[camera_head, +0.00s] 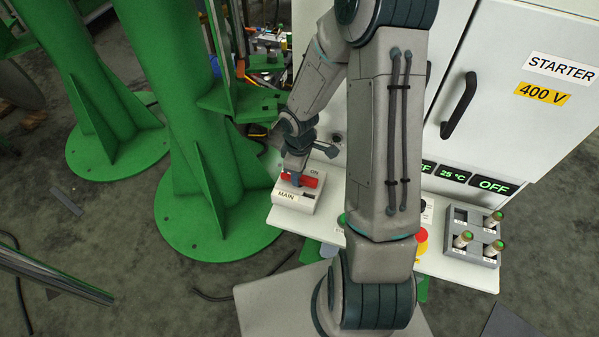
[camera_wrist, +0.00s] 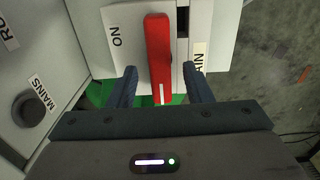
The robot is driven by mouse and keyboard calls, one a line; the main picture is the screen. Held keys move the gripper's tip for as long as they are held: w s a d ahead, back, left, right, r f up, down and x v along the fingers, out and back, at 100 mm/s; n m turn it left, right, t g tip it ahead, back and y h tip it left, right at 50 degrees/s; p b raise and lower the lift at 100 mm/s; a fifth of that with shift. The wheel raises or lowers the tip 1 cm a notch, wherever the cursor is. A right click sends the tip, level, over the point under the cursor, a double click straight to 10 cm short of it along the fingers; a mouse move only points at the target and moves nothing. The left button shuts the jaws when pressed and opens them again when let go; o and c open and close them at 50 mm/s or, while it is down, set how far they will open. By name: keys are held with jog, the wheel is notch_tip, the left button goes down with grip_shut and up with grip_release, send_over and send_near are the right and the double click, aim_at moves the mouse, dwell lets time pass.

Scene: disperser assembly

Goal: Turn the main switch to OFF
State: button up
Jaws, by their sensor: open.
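The main switch is a pale box (camera_head: 291,203) labelled MAIN and ON, with a red handle (camera_head: 309,180), at the left end of the white shelf in the head view. In the wrist view the red handle (camera_wrist: 159,58) runs up and down the picture on the pale switch plate (camera_wrist: 126,40), with ON to its left. My gripper (camera_wrist: 160,82) is open, with one blue finger on each side of the handle's near end. Gaps show between the fingers and the handle. In the head view my gripper (camera_head: 292,178) is over the switch and partly hides it.
A MAINS knob (camera_wrist: 30,108) is on the cabinet left of the switch in the wrist view. A grey rack (camera_head: 474,236) with several green-topped parts and a red-and-yellow button (camera_head: 421,240) are on the shelf. Green pillars (camera_head: 200,120) stand at left, near my gripper.

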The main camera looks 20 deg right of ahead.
notch_tip(320, 180, up, 12)
jog(key=p, duration=0.1)
jog(key=shift+r, duration=0.1)
dwell(0.5)
